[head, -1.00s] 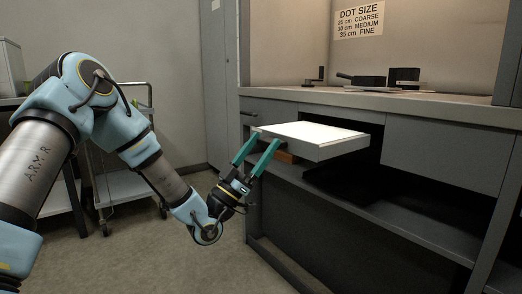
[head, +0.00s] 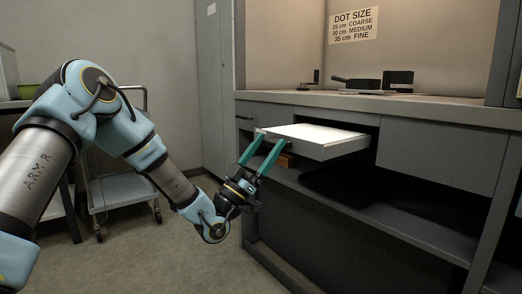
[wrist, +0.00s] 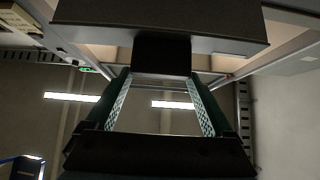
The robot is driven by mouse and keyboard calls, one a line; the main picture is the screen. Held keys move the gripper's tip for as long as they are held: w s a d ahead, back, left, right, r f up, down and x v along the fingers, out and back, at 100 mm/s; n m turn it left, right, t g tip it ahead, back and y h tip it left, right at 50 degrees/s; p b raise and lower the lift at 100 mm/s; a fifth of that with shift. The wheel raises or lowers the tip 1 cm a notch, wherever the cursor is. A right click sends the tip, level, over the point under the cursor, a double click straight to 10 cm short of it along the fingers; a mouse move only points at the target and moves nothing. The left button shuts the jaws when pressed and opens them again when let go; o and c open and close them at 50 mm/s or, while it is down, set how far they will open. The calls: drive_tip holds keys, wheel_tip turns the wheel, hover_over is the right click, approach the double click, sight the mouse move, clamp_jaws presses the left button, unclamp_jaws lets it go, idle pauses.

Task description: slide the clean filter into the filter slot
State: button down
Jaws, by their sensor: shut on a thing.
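A flat panel with a white top and grey edges, which I take for the clean filter (head: 315,134), lies about level at the front of the cabinet. My gripper (head: 262,147) reaches up to its near left end with two green fingers. In the wrist view the fingers (wrist: 160,95) stand either side of a dark block (wrist: 162,55) on the panel's grey side (wrist: 160,25); they are shut on it. A dark opening under the counter (head: 362,160), perhaps the filter slot, lies behind and beside the panel. How far the panel reaches into it I cannot tell.
The grey cabinet (head: 440,155) has closed fronts beside the opening and a lower shelf (head: 425,236). A brown block (head: 287,160) sits under the panel. Dark objects (head: 398,80) stand on the counter. A metal cart (head: 120,190) stands at left. The floor before the cabinet is open.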

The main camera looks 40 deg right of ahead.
sight(291, 144)
drive_tip(key=shift+d, duration=0.5)
drive_tip(key=shift+s+d+b, duration=0.15)
drive_tip(key=shift+d+b, duration=0.55)
drive_tip(key=shift+d, duration=1.1)
drive_tip(key=shift+f+b, duration=0.4)
drive_tip(key=shift+b, duration=0.25)
drive_tip(key=shift+s+d+b, duration=0.1)
drive_tip(key=shift+d+b, duration=0.55)
drive_tip(key=shift+d, duration=1.4)
